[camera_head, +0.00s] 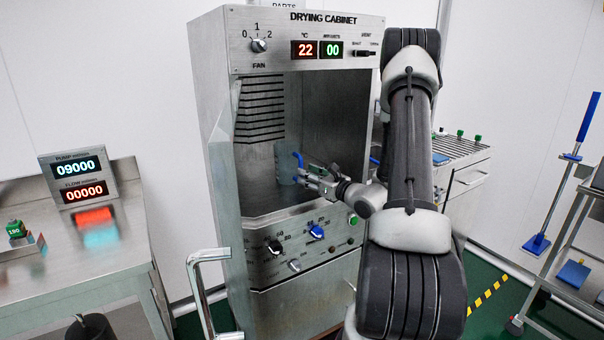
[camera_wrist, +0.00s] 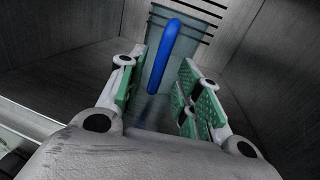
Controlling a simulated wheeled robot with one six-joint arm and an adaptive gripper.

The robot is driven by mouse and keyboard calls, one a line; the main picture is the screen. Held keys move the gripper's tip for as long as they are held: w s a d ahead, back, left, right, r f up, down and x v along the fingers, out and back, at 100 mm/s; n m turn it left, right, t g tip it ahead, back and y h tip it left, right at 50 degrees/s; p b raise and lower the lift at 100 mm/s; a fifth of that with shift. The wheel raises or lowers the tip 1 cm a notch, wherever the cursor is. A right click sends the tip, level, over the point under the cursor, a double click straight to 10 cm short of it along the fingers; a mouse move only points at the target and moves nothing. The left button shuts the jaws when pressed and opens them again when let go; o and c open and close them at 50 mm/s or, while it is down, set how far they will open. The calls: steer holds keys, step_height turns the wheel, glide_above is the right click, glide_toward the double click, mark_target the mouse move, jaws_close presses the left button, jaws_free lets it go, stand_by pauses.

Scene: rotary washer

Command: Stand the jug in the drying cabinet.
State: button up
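The jug (camera_head: 286,163) is a pale see-through vessel with a blue handle (camera_head: 299,160). It is inside the drying cabinet (camera_head: 207,100), upright, and appears to stand on the cabinet floor. The jug also shows in the wrist view (camera_wrist: 186,62), with its blue handle (camera_wrist: 165,55) facing me. My gripper (camera_head: 308,177) reaches into the cabinet from the right, close to the handle side. In the wrist view my gripper (camera_wrist: 158,72) has its green-padded fingers spread, with clear gaps on both sides of the handle. The lower jug is partly hidden.
The cabinet's door (camera_head: 222,170) is swung open at its left. A steel bench (camera_head: 80,245) with a display stands at the left. A rack table (camera_head: 462,152) is behind my arm at the right. A trolley (camera_head: 570,230) stands far right.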

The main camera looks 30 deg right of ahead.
steer(key=v, duration=0.7)
steer(key=s+a+r+n+g+y, duration=0.45)
steer(key=a+n, duration=0.25)
steer(key=a, duration=0.2)
steer(key=s+a+r+n+g+y, duration=0.35)
steer(key=s+a+n, duration=0.2)
steer(key=a, duration=0.45)
steer(key=s+a+n+g, duration=0.4)
steer(key=s+n+g, duration=0.2)
steer(key=s+n, duration=0.15)
steer(key=s+d+n+g+h, duration=0.1)
steer(key=s+n+g+h, duration=0.1)
steer(key=s+n+h, duration=0.3)
steer(key=s+d+r+n+t+h, duration=0.2)
steer(key=s+d+r+n+h, duration=0.2)
steer(key=d+r+n+h, duration=0.3)
steer(key=d+n, duration=0.1)
steer(key=d, duration=0.2)
steer(key=shift+s+r+t, duration=0.3)
steer(key=shift+r+t, duration=0.05)
steer(key=shift+t, duration=0.05)
steer(key=shift+a, duration=0.1)
